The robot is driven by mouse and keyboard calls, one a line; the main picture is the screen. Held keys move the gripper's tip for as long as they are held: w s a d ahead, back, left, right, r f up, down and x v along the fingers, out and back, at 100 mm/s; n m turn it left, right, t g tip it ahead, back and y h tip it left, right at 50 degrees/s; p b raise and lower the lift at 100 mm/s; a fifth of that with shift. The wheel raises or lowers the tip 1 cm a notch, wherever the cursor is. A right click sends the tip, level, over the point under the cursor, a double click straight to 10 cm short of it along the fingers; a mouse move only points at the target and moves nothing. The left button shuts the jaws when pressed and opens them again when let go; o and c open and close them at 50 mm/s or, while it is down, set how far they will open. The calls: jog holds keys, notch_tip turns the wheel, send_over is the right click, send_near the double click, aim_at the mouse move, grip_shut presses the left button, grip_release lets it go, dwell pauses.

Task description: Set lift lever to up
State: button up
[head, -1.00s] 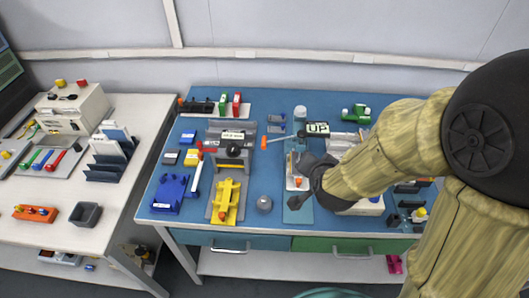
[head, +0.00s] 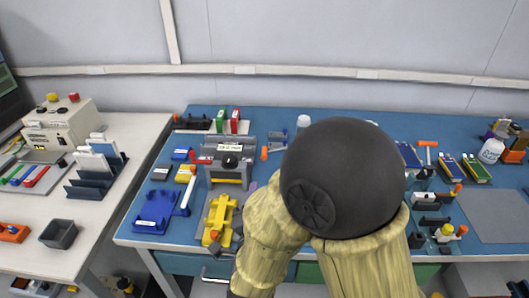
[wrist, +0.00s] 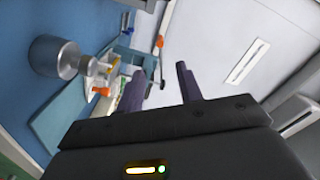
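A lever with an orange knob (head: 264,153) stands out to the left from behind my arm in the head view. Its rod runs rightward and its base is hidden, as is the UP sign. I cannot tell for sure that this is the lift lever. In the wrist view an orange knob (wrist: 160,42) on a rod shows beyond the fingertips, and another orange knob (wrist: 101,91) sits lower left on a pale device. My gripper (wrist: 160,72) has its two dark fingers spread with nothing between them.
Left of my arm are a grey press (head: 230,160), a yellow fixture (head: 219,218) and a blue fixture (head: 155,211) on the blue table. A grey cylinder (wrist: 54,57) is close at left in the wrist view. The mat (head: 490,213) at right is bare.

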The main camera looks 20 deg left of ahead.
aim_at(265, 148)
jog(key=p+x, duration=0.2)
jog(key=x, duration=1.5)
jog(key=shift+w+d, duration=0.1)
jog(key=shift+w, duration=0.15)
grip_shut()
